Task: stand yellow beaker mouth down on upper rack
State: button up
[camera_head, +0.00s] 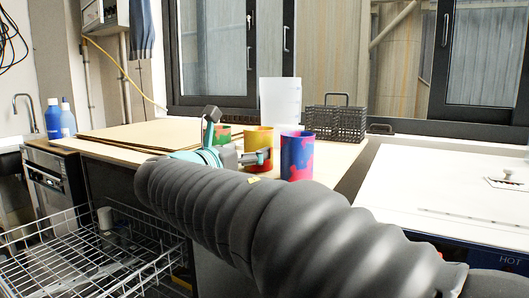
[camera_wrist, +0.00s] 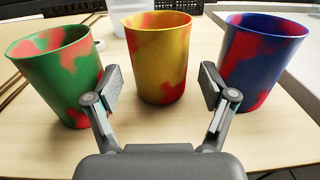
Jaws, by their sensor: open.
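The yellow beaker (camera_wrist: 157,62), with red patches, stands upright on the wooden bench, mouth up. It also shows in the head view (camera_head: 259,140), partly behind my gripper. My gripper (camera_wrist: 159,88) is open and empty, its two fingers apart, with the yellow beaker centred just ahead of and between them in the wrist view. In the head view my gripper (camera_head: 258,158) is at the end of my dark sleeved arm. The wire rack (camera_head: 45,238) pulled out at the lower left is partly hidden by my arm; I cannot tell whether it is the upper rack.
A green and red beaker (camera_wrist: 58,72) stands left of the yellow one, and a blue and red beaker (camera_wrist: 262,60) stands right, both close to the fingers. A white translucent container (camera_head: 280,102) and a black wire basket (camera_head: 336,122) stand behind. Cardboard sheets (camera_head: 125,134) lie left.

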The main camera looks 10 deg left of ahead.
aim_at(259, 144)
jog(key=shift+r+x, duration=0.15)
jog(key=shift+x, duration=1.2)
jog(key=shift+r+x, duration=0.1)
jog(key=shift+x, duration=1.2)
jog(key=c, duration=0.8)
